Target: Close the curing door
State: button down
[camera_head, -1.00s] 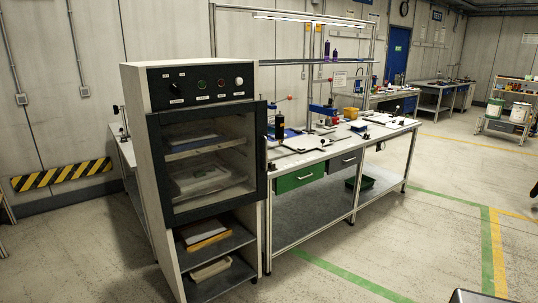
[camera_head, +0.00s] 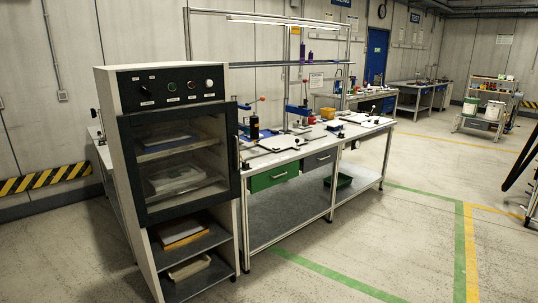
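The curing cabinet (camera_head: 107,100) stands upright at the left, pale-sided, with a black control panel (camera_head: 172,87) on top. Its curing door (camera_head: 180,209) has a dark frame and a clear pane, through which shelves with pale items show. The door's right edge sticks out a little past the cabinet's side, so it looks slightly ajar, but the gap is hard to judge. A small dark handle (camera_head: 245,165) shows at that right edge. My gripper is not in view.
Open shelves (camera_head: 208,242) with trays lie below the door. A workbench (camera_head: 285,157) with a green drawer (camera_head: 273,175) stands close at the cabinet's right. The floor (camera_head: 330,245) in front is clear. A dark curved bar (camera_head: 520,165) shows at the right edge.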

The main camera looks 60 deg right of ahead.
aim_at(124, 122)
jog(key=z, duration=0.3)
jog(key=k, duration=0.95)
jog(key=z, duration=0.8)
jog(key=i, duration=1.35)
jog(key=u, duration=0.55)
jog(key=i, duration=0.9)
jog(key=u, duration=0.5)
